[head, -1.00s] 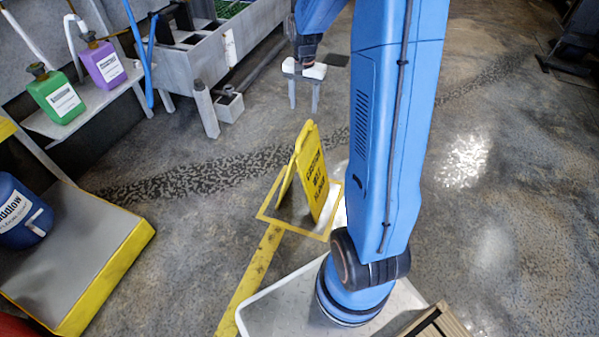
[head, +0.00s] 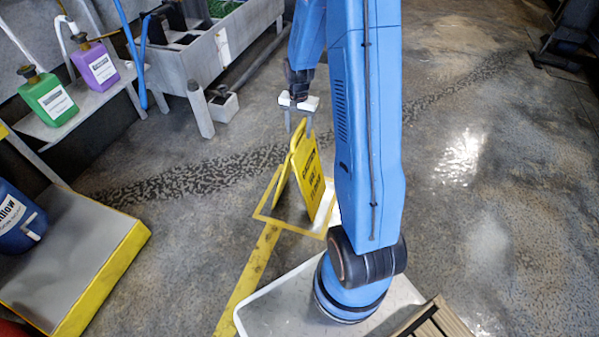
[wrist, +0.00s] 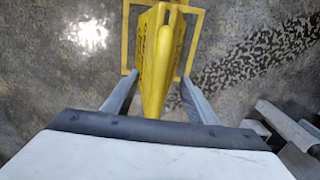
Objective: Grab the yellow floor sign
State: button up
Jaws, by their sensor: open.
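The yellow floor sign (head: 305,172) stands upright as an A-frame on the concrete floor, inside a yellow-outlined square. Black lettering shows on its right-hand panel. My gripper (head: 298,122) is open, with its fingers pointing down at the top of the sign. In the wrist view the sign (wrist: 157,65) lies between the two grey fingers of my gripper (wrist: 152,98), with a gap seen on each side. I cannot tell exactly how far down the fingers reach.
A yellow-edged platform (head: 85,262) with a blue container (head: 18,218) is at left. A shelf (head: 60,135) holds a green jug (head: 48,100) and a purple jug (head: 95,64). A grey trough (head: 215,50) is behind.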

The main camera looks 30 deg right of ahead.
aim_at(303, 156)
notch_tip(303, 156, down, 4)
jog(key=shift+s+d+f, duration=0.1)
jog(key=shift+f, duration=0.05)
grip_shut()
dwell(1.5)
